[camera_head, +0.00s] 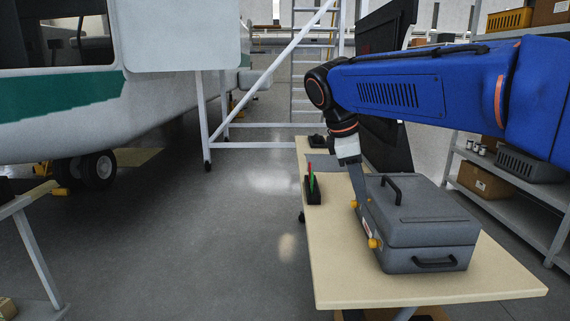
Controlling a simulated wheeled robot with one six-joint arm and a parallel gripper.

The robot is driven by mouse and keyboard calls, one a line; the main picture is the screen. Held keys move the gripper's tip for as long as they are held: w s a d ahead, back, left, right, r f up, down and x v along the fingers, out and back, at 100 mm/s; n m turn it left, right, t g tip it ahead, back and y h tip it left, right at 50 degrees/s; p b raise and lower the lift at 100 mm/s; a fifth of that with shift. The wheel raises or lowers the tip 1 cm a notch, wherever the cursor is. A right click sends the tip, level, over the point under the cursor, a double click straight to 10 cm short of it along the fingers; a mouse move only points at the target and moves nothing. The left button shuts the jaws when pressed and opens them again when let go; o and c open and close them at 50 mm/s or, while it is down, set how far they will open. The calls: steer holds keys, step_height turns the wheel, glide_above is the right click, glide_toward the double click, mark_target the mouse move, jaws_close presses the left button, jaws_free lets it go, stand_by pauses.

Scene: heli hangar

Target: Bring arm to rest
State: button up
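My blue arm reaches in from the right edge and is bent down at its wrist. My gripper (359,188) points downward beside the far left end of a grey toolbox (425,212). Its white wrist part shows above the box, and a grey finger part hangs below. I cannot tell whether the fingers are open or shut, or whether they touch the box. The toolbox stands on a pale workbench (345,285). Its lid looks shut, with a dark handle on top and yellow latches on the left side.
A small black holder (313,192) with red and green items stands on the bench's left side. A grey shelf (510,199) with boxes is at the right. A white helicopter (60,85) and a wheeled ladder (262,80) stand behind. The floor left of the bench is clear.

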steer(key=s+d+f+m+t+y, duration=0.1)
steer(key=s+d+f+m, duration=0.2)
steer(key=s+f+m, duration=0.2)
steer(key=s+d+f+m+t+y, duration=0.1)
steer(key=s+d+f+m, duration=0.3)
steer(key=s+f, duration=0.4)
steer(key=s+d+f+m+t+y, duration=0.1)
steer(key=s+d+f+m, duration=0.3)
steer(key=s, duration=0.8)
step_height(320, 180, down, 3)
steer(key=shift+r+m+y, duration=0.2)
steer(key=shift+m+y, duration=0.3)
steer(key=shift+m, duration=0.7)
